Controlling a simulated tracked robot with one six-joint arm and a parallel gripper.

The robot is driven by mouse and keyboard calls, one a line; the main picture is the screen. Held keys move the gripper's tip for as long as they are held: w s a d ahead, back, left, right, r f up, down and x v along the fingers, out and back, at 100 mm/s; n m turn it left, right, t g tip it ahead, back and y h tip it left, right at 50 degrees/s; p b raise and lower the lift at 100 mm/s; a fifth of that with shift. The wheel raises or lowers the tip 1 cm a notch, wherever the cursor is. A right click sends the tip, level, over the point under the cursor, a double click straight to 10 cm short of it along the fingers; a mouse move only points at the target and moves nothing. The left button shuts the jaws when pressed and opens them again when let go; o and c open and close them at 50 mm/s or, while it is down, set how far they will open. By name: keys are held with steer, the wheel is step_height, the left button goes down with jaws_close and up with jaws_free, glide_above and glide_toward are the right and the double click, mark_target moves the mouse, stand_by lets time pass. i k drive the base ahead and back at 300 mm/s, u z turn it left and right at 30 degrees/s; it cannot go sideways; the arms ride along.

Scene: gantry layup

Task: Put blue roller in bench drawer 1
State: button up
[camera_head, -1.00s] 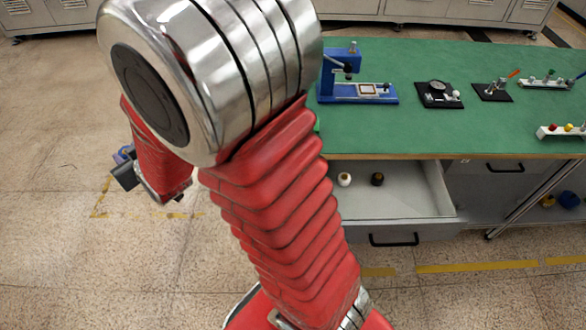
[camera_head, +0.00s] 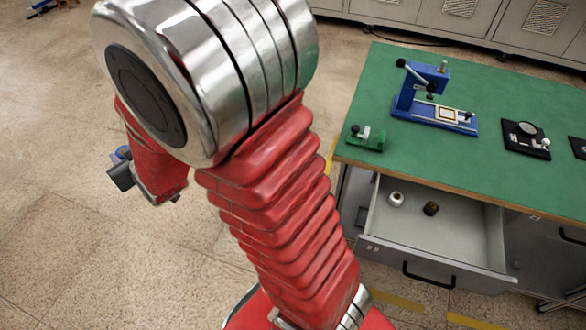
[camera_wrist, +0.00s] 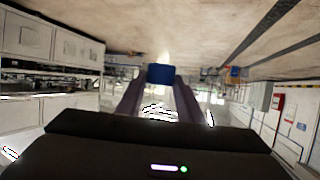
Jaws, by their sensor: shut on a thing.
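My gripper (camera_wrist: 160,95) is shut on the blue roller (camera_wrist: 160,73), which shows as a small blue block between the fingertips in the wrist view. In the head view my gripper (camera_head: 121,170) is at the left, beyond my red arm, with a bit of blue (camera_head: 122,154) at its end. It is held out over the floor, well left of the bench. The bench drawer (camera_head: 430,228) stands pulled out under the green bench top. A white roller-like piece (camera_head: 396,199) and a dark one (camera_head: 431,208) lie in it. Whether it is drawer 1 I cannot tell.
The green bench top (camera_head: 480,180) carries a blue press-like fixture (camera_head: 435,105), a green clamp (camera_head: 367,138) and a black fixture (camera_head: 525,138). Grey cabinets (camera_head: 460,22) line the back. The floor left of the bench is clear.

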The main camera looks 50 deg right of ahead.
mark_target(435, 244)
steer(key=u, duration=0.7)
steer(key=k, duration=2.6)
steer(key=z, duration=0.05)
